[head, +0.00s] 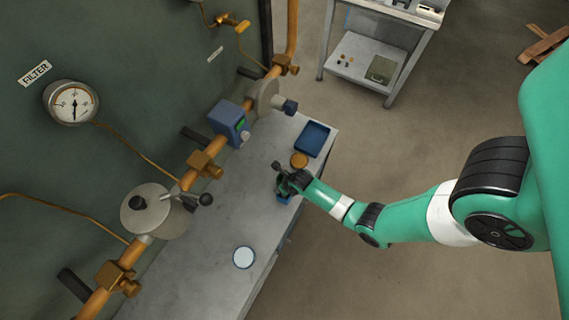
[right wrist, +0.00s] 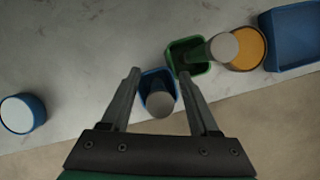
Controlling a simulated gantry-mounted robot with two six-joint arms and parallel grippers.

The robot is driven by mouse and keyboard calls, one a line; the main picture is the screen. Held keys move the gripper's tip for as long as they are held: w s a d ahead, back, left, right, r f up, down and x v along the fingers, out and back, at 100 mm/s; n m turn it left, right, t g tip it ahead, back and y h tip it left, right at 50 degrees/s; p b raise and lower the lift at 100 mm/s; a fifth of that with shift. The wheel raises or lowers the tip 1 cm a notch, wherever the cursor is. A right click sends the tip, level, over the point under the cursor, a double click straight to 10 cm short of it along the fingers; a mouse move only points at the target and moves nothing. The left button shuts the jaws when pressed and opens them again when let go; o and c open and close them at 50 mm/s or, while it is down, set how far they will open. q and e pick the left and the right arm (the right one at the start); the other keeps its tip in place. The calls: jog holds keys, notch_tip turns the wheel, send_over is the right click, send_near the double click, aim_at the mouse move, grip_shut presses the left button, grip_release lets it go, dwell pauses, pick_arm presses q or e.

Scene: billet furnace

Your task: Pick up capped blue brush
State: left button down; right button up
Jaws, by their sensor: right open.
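In the right wrist view a blue square-rimmed piece with a dark round stem and grey round end, seemingly the capped blue brush (right wrist: 159,101), stands near the bench's front edge. My right gripper (right wrist: 159,74) is open, with one finger on each side of it; I cannot tell whether they touch it. In the head view my right gripper (head: 283,180) is over the bench, and a bit of blue (head: 284,200) shows below it. A similar green piece (right wrist: 191,67) with a grey end stands just right of the right finger. My left gripper is not in view.
An orange-topped round container (right wrist: 249,48) and a blue tray (head: 312,139) lie beyond the green piece. A white-topped blue round container (head: 243,257) stands apart on the bench (head: 215,275). Orange pipes with valves (head: 206,160) run along the wall side.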

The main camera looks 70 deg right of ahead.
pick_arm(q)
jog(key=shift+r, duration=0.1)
pick_arm(e)
jog(key=shift+r, duration=0.1)
grip_shut()
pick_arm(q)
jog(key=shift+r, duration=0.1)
pick_arm(e)
jog(key=shift+r, duration=0.1)
